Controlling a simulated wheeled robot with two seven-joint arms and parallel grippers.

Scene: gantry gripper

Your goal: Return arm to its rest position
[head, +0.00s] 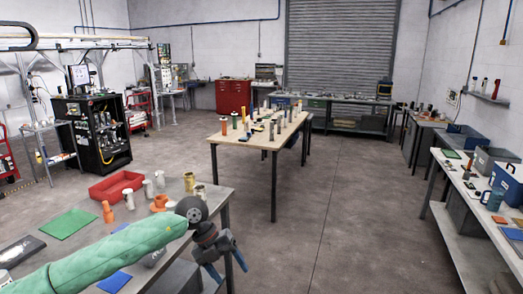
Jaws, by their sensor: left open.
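My left arm (105,254), in a green sleeve, comes in from the lower left and reaches over the near grey table (208,217). My left gripper (228,272) is at the table's right end, past its edge, with its blue-grey fingers pointing down and spread apart. Nothing shows between the fingers. My right arm and gripper are not in view.
The near table holds a red tray (116,186), an orange part (108,212), metal cylinders and a green mat (68,223). A wooden table (253,139) with several parts stands mid-room. A workbench (463,184) lines the right. Open floor (340,220) lies between.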

